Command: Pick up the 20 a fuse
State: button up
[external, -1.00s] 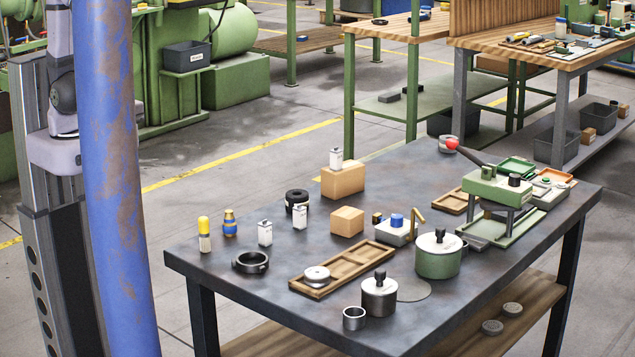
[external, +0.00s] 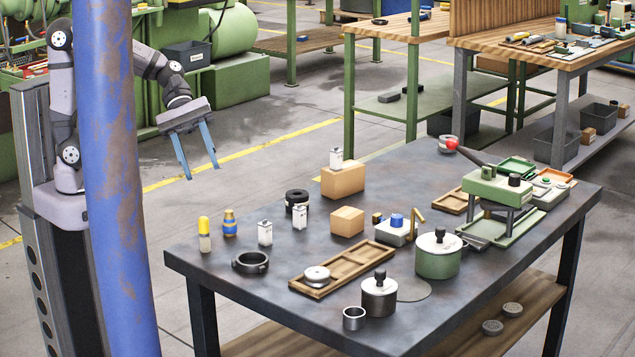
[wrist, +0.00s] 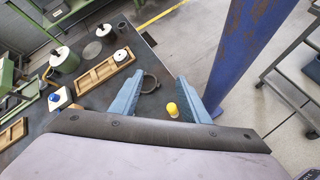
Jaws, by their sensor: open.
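My gripper (external: 201,172) is open and empty, its two blue fingers pointing down, in the air beyond the left end of the dark table. No marking reads as 20 A, so I cannot tell which item is the fuse. Small candidates stand upright: a yellow-capped cylinder (external: 204,234), a blue-and-yellow piece (external: 229,222), and white blocks with metal tops (external: 265,233) (external: 300,216) (external: 336,158), the last on a cardboard box. In the wrist view the yellow-capped cylinder (wrist: 172,109) shows between the fingers, near the right one, well below.
A dark ring (external: 250,262), wooden tray (external: 342,270), pots (external: 437,260) (external: 379,297), cardboard boxes (external: 347,221) (external: 342,181) and a green press (external: 497,187) crowd the table (external: 225,290). A blue rusty post (external: 115,180) stands close to my arm.

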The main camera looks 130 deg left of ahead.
jog(key=a+r+n+t+y+b, duration=0.1)
jog(key=a+n+t+y+b, duration=0.3)
jog(key=a+n, duration=0.65)
jog(key=m, duration=0.2)
send_near(264, 222)
jog(key=shift+w+a+f+n+h+p, duration=0.1)
jog(key=shift+w+a+n+h+p, duration=0.2)
jog(key=shift+a, duration=0.25)
jog(key=shift+f+x, duration=0.1)
jog(key=shift+x, duration=1.75)
jog(key=shift+f+x, duration=0.15)
jog(key=shift+x, duration=1.7)
jog(key=shift+s+d, duration=0.1)
grip_shut()
